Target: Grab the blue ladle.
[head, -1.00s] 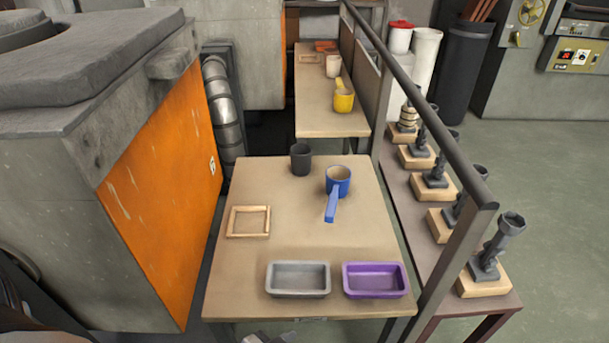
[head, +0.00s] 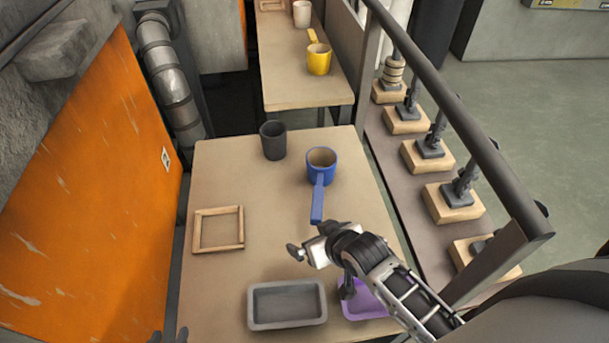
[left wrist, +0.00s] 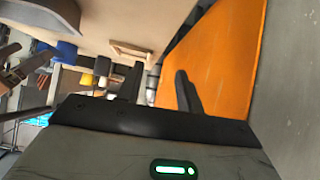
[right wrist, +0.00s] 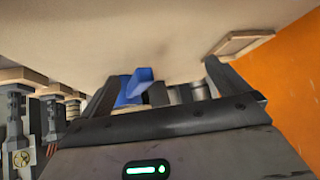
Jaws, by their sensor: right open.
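The blue ladle (head: 321,165) stands on the tan table, cup at the back and handle (head: 317,205) pointing toward me. My right gripper (head: 308,240) is open and empty, just in front of the handle's near end and apart from it in the head view. In the right wrist view the ladle (right wrist: 136,87) shows between the spread fingers, nearer the left one. My left gripper (head: 168,336) is at the bottom edge of the head view, left of the table. Its fingers (left wrist: 157,88) stand apart with nothing between them. The ladle shows in the left wrist view (left wrist: 65,51).
A dark cup (head: 273,141) stands left of the ladle. A wooden frame (head: 219,249), a grey tray (head: 288,326) and a purple tray (head: 372,312), partly hidden by my right arm, are on the table. A metal rail (head: 460,115) runs along the right. An orange panel (head: 90,190) stands left.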

